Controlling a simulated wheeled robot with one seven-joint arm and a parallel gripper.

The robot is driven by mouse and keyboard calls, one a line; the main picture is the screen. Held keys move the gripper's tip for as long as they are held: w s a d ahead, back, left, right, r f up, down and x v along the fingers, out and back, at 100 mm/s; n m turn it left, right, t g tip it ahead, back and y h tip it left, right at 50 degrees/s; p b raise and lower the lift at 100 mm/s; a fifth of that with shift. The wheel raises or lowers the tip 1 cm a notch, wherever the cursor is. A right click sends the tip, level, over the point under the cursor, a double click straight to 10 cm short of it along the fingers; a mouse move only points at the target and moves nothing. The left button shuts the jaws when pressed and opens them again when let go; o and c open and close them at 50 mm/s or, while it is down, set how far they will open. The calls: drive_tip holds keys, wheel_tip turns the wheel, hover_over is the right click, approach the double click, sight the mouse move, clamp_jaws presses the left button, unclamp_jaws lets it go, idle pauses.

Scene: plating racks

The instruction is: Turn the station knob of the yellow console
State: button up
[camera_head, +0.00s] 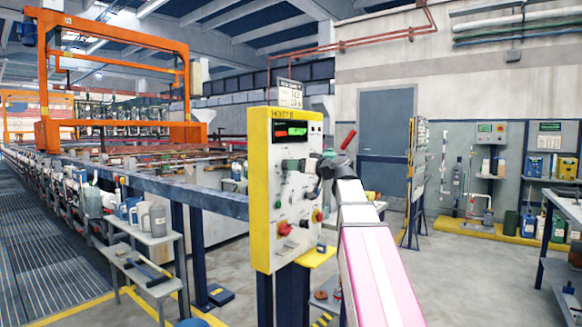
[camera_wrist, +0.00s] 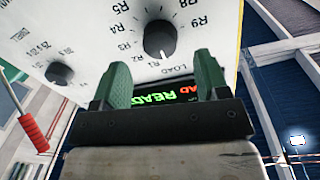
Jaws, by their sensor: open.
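The yellow console (camera_head: 259,200) stands in the middle of the head view, with a white front panel of knobs and buttons. My gripper (camera_head: 297,165) is in front of its upper panel. In the wrist view my gripper (camera_wrist: 162,75) is open, its two green fingers apart and nothing between them. The station knob (camera_wrist: 160,38), black and round, lies just beyond the fingertips, ringed by LOAD and R labels. Its white mark points towards R1 and LOAD; I cannot tell exactly which. The lit display (camera_wrist: 155,97) shows partly between the fingers.
A second black knob (camera_wrist: 60,73) is on the panel. A red-handled lever (camera_head: 348,140) sticks out by the console's right side; it also shows in the wrist view (camera_wrist: 33,133). A grey side table (camera_head: 150,238) with jugs stands left. Open floor lies to the right.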

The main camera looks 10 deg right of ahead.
drive_tip(key=shift+x, duration=2.15)
drive_tip(key=c, duration=0.9)
drive_tip(key=shift+m, duration=0.3)
drive_tip(key=m, duration=1)
drive_tip(key=shift+d+m+g, duration=0.1)
drive_tip(key=shift+m+g, duration=0.3)
